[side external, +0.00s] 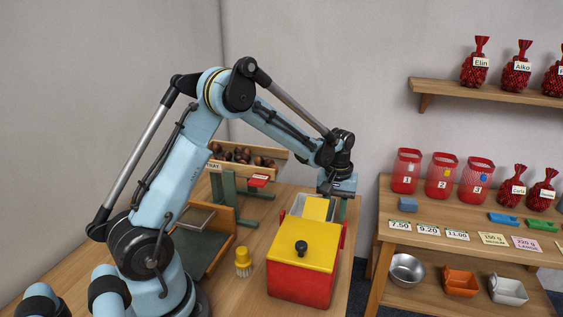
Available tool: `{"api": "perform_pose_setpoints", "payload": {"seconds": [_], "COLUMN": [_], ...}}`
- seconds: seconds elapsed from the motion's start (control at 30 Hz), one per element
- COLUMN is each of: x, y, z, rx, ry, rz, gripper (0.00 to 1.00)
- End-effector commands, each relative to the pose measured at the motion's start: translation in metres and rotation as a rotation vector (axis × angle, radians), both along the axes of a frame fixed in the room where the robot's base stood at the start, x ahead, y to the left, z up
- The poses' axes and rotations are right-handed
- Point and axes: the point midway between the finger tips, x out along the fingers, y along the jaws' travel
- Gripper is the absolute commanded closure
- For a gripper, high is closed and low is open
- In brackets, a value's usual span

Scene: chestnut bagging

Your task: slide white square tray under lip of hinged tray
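The hinged tray (275,154) appears to be the raised wooden tray holding dark chestnuts, on a green stand with a partly hidden label. My gripper (336,190) points down just above and right of that piece, right of the wooden tray. Its fingertips are too small and hidden to tell whether they are open or hold anything.
A red box (300,284) with a yellow lid (302,246) stands at the front of the table. A yellow brush (243,262) stands beside it. A green-floored wooden tray (213,245) is at left. Shelves at right hold red cups, bags and a white bin (508,290).

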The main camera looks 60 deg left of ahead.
Motion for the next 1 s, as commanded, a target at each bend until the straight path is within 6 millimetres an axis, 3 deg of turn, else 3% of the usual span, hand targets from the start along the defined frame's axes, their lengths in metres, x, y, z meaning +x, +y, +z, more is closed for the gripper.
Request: {"api": "perform_pose_setpoints", "payload": {"seconds": [0.2, 0.43, 0.77, 1.0], "x": [0.000, 0.000, -0.002, -0.017], "y": [0.000, 0.000, 0.002, 0.015], "z": [0.000, 0.000, 0.000, 0.000], "rx": [0.000, 0.000, 0.000, 0.000], "ry": [0.000, 0.000, 0.000, 0.000], "rz": [0.000, 0.000, 0.001, 0.003], "gripper": [0.67, 1.00, 1.00, 1.00]}}
